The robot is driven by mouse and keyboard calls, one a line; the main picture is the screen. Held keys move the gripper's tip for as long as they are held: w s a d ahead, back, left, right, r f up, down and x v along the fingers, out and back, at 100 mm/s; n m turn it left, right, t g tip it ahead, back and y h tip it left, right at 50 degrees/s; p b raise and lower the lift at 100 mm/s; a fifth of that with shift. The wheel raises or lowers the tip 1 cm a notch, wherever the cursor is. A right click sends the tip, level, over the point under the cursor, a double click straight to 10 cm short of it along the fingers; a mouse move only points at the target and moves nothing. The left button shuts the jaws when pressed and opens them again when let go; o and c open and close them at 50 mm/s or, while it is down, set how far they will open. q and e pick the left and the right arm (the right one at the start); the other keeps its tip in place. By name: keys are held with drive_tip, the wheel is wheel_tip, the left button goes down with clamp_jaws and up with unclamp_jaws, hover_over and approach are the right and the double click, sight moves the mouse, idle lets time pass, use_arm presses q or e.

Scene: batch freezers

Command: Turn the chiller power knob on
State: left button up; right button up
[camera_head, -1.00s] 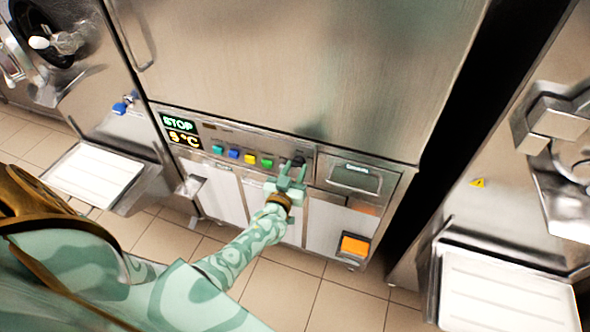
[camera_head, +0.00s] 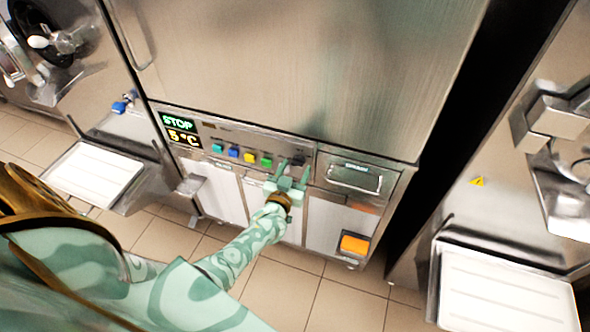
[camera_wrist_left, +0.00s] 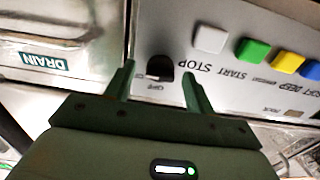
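The chiller power knob (camera_wrist_left: 160,68) is a small black knob at the right end of the chiller's control panel (camera_head: 215,129), beside the buttons. In the head view the knob (camera_head: 299,159) is a dark spot, partly hidden by my fingers. In the left wrist view, which sees the panel upside down, a label that seems to read OFF lies by the knob. My left gripper (camera_head: 294,168) is open. In the left wrist view its two fingers (camera_wrist_left: 159,82) stand either side of the knob, with a visible gap on each side. My right gripper is not in view.
A drain drawer (camera_head: 355,177) is just right of the knob. White trays (camera_head: 92,173) stand out from machines on both sides.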

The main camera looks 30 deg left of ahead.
use_arm(q)
drive_tip(key=shift+s+r, duration=0.1)
drive_tip(key=p+v, duration=0.3)
drive_tip(key=v, duration=1.3)
drive_tip(key=shift+d, duration=0.15)
drive_tip(key=s+d+f+m+g+h, duration=0.25)
drive_tip(key=s+f+g, duration=0.35)
drive_tip(key=f, duration=0.4)
drive_tip(key=s+d+f+m+g+h, duration=0.15)
drive_tip(key=s+d+f+g, duration=0.25)
drive_tip(key=s+f, duration=0.5)
drive_tip(key=s+a+f+m+g, duration=0.1)
drive_tip(key=s+f+g, duration=0.2)
drive_tip(key=s, duration=0.7)
drive_tip(key=s+a+f+m+g, duration=0.1)
drive_tip(key=s+f+g, duration=0.2)
drive_tip(key=s, duration=0.8)
wheel_tip(320, 180, down, 2)
drive_tip(key=shift+s+a+f+g, duration=0.1)
drive_tip(key=shift+s+a+g, duration=0.2)
drive_tip(key=shift+s+g, duration=0.1)
